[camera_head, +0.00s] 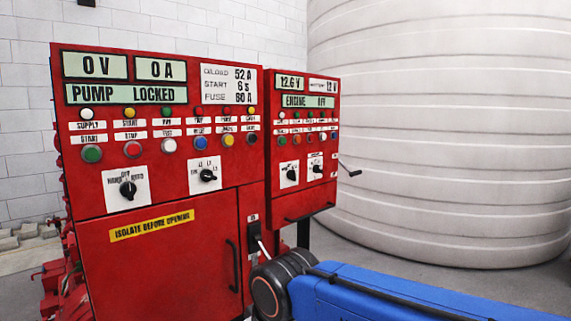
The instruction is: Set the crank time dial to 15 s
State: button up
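The crank time dial cannot be singled out by its label, as the small lettering is too blurred. The right-hand red panel has two black rotary dials on white plates: a left one (291,174) and a right one (317,168). Their settings are too small to read. The left-hand panel has two larger dials, one at lower left (128,189) and one to its right (207,175). My gripper is not in view; only a blue link and a dark joint of my arm show at the bottom right, in front of the panels.
Displays (126,94) on the left panel read 0 V, 0 A and PUMP LOCKED. The right panel's display (307,101) seems to read ENGINE OFF. A thin handle (350,171) sticks out at the right panel's side. A large white ribbed tank (440,130) stands behind.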

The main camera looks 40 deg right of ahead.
aim_at(316, 169)
jog(key=z, duration=1.25)
jog(key=i+l, duration=0.2)
jog(key=l+u, duration=0.05)
